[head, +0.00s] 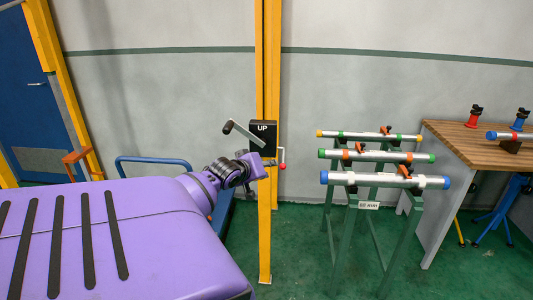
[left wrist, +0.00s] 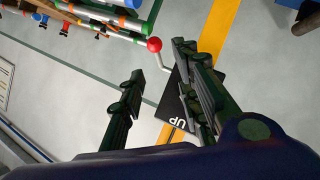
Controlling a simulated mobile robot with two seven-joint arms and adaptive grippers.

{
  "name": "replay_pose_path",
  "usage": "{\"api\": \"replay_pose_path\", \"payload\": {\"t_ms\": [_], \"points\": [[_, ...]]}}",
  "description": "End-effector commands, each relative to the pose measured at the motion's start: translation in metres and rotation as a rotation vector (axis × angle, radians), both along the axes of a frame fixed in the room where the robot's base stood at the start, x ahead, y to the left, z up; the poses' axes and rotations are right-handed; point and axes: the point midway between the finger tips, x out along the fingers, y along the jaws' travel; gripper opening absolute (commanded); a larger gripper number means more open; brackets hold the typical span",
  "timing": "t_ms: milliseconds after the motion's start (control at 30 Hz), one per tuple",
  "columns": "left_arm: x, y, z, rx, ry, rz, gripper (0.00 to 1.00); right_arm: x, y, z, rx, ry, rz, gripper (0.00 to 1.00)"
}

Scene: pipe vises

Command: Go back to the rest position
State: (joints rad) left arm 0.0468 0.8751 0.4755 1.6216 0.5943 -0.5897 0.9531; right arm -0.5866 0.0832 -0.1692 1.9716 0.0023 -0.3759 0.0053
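My left arm comes in from the left in the head view as a large purple shape. Its dark left gripper (head: 240,166) is just below and in front of the black box marked UP (head: 262,135) on the yellow post. In the left wrist view the two dark green fingers (left wrist: 162,100) are spread apart with nothing held between them. The black UP box (left wrist: 177,103) lies beyond them, partly hidden by the right finger. A lever with a red ball (left wrist: 154,45) shows past the fingertips. My right gripper is in neither view.
The yellow post (head: 265,240) stands beside the gripper. A crank handle (head: 240,133) sticks out left of the box. A green rack (head: 345,240) with three capped pipes stands right of the post, and a wooden workbench (head: 470,148) beyond it. Green floor lies between post and rack.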

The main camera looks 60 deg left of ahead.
Motion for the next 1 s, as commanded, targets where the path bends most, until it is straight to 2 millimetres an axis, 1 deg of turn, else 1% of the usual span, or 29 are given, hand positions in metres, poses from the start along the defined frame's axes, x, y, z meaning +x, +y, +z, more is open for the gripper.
{"api": "replay_pose_path", "payload": {"t_ms": [400, 467, 500, 533, 567, 600, 667, 700, 767, 800, 867, 900, 967, 1000], "points": [[0.000, 0.000, 0.000, 0.014, 0.006, -0.008, 0.31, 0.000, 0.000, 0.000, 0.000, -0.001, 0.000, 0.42], [0.001, 0.000, 0.002, 0.058, 0.019, -0.026, 0.31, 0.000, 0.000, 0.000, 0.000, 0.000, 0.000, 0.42], [0.002, 0.000, 0.005, 0.118, 0.032, -0.049, 0.31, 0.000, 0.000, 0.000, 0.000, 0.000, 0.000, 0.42], [0.004, -0.003, 0.008, 0.183, 0.048, -0.078, 0.31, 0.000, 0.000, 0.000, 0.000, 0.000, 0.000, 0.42], [0.007, -0.014, 0.002, 0.253, 0.075, -0.120, 0.31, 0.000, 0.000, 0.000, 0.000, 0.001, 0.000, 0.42], [0.005, -0.034, -0.020, 0.339, 0.122, -0.182, 0.31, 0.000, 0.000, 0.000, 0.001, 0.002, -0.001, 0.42], [-0.007, -0.061, -0.055, 0.425, 0.187, -0.256, 0.31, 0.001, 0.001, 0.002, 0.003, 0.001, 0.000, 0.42], [-0.016, -0.080, -0.078, 0.473, 0.226, -0.303, 0.31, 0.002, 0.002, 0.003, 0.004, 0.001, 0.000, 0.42], [-0.032, -0.108, -0.109, 0.533, 0.275, -0.373, 0.31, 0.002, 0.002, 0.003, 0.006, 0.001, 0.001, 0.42], [-0.043, -0.128, -0.130, 0.563, 0.303, -0.415, 0.31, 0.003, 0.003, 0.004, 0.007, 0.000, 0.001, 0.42], [-0.062, -0.159, -0.159, 0.600, 0.342, -0.480, 0.31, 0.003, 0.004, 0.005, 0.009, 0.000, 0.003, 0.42], [-0.076, -0.180, -0.177, 0.619, 0.364, -0.520, 0.31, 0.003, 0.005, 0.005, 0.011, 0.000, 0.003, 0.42], [-0.098, -0.212, -0.202, 0.644, 0.393, -0.579, 0.31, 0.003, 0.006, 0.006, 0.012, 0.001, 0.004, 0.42], [-0.113, -0.235, -0.217, 0.654, 0.408, -0.617, 0.31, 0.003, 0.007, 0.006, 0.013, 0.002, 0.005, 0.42]]}}
